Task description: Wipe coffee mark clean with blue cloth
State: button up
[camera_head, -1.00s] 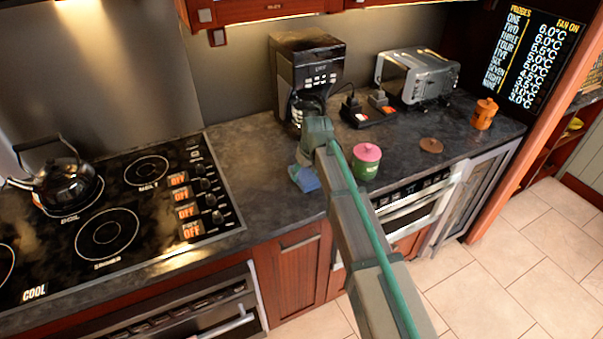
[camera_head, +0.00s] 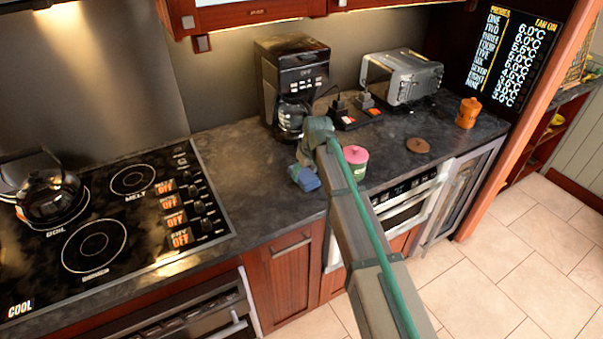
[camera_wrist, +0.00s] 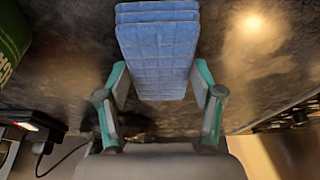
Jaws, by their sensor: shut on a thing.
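The blue cloth (camera_head: 306,178) hangs folded from my gripper (camera_head: 297,168), close over the dark counter, left of the pink-lidded green pot. In the wrist view my gripper (camera_wrist: 160,88) has its two fingers shut on the sides of the cloth (camera_wrist: 158,48). The brown round coffee mark (camera_head: 418,145) lies on the counter to the right, beyond the green pot and apart from the cloth. My arm hides part of the counter between them. Whether the cloth touches the counter I cannot tell.
The green pot (camera_head: 355,165) stands between cloth and mark, and shows at the wrist view's left edge (camera_wrist: 12,40). A coffee maker (camera_head: 290,85), a socket block (camera_head: 350,117) and a toaster (camera_head: 402,78) stand behind. An orange canister (camera_head: 468,113) stands right of the mark. The stove (camera_head: 110,225) is left.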

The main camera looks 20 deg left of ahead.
jog(key=shift+w+d, duration=1.1)
jog(key=shift+s+a, duration=3.75)
notch_tip(320, 180, up, 8)
jog(key=p, duration=0.4)
